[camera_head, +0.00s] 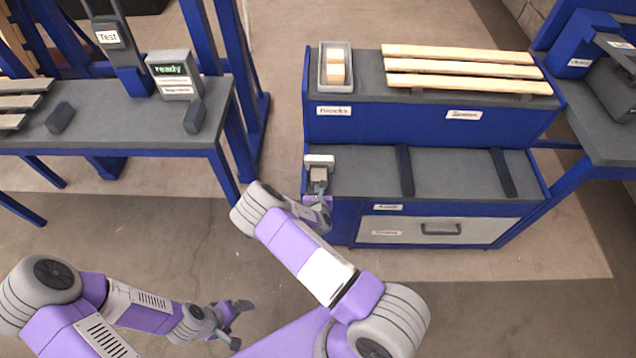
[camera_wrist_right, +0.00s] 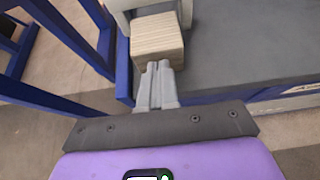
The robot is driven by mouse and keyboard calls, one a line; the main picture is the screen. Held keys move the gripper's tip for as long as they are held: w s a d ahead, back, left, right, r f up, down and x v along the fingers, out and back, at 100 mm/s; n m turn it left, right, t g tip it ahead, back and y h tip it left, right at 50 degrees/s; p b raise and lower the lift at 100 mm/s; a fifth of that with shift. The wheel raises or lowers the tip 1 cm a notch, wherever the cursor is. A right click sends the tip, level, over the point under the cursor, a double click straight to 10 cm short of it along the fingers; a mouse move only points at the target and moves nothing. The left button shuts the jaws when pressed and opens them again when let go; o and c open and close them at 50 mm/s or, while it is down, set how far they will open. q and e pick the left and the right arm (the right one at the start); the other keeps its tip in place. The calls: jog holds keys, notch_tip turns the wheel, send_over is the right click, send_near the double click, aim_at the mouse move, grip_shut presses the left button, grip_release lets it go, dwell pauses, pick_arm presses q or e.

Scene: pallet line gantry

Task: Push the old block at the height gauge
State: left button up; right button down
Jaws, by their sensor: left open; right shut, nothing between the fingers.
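The old block (camera_head: 318,175), a pale wooden block, sits on the lower grey shelf at its left end. The height gauge (camera_head: 319,160), a light grey frame, stands over it. In the right wrist view the block (camera_wrist_right: 158,38) sits in the gauge's opening, its near part sticking out, with the gauge (camera_wrist_right: 127,18) behind it. My right gripper (camera_wrist_right: 158,66) is shut and empty, its fingertips right at the block's near face; I cannot tell if they touch. In the head view my right gripper (camera_head: 319,190) partly hides the block's front. My left gripper (camera_head: 238,322) is open and empty, low above the floor.
The blocks bin (camera_head: 323,84) with pale blocks stands on the upper shelf, beside several wooden slats (camera_head: 460,68). A drawer (camera_head: 438,231) is closed below. At left, a table holds a display reading "ready" (camera_head: 172,69). Blue posts stand left of the gauge.

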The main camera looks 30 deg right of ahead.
jog(key=shift+w+d+b, duration=0.45)
jog(key=shift+w, duration=0.25)
jog(key=shift+w+d+b, duration=0.4)
jog(key=shift+w, duration=0.25)
jog(key=s+a+p, duration=0.1)
jog(key=s+a, duration=0.2)
jog(key=s, duration=0.2)
dwell(0.5)
jog(key=shift+s+a, duration=0.1)
jog(key=s+a+r+p, duration=0.2)
jog(key=s+r+p, duration=0.1)
jog(key=r+p, duration=0.5)
notch_tip(320, 180, up, 2)
jog(key=shift+s, duration=0.2)
dwell(0.7)
